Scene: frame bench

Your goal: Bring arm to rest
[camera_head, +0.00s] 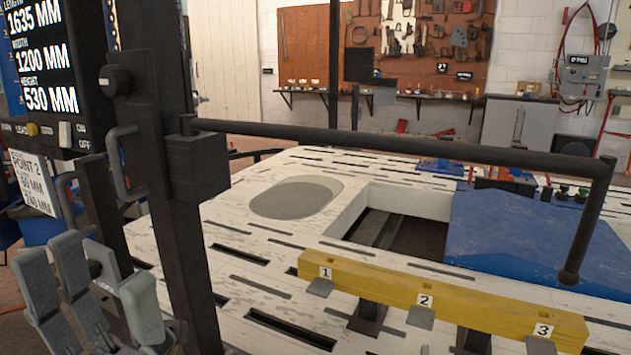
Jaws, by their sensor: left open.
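A black measuring arm (400,142) runs level from a dark upright column (188,250) to the right. At its right end a rod hangs down to a rounded tip (569,277), which appears above and behind the yellow beam (390,287) near plate 3; the gap cannot be judged. The column carries a grey loop handle (120,165). My left gripper (95,275) is at the lower left, open, its grey fingers spread, with nothing seen between them. It is below and left of the handle, apart from it. My right gripper is out of view.
A display (40,60) reads 1635, 1200 and 530 mm; a "Point 2" card (32,185) hangs below. The slotted white bench (270,235) has an oval recess, a rectangular opening and a blue panel (545,235). A tool board (420,45) hangs behind.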

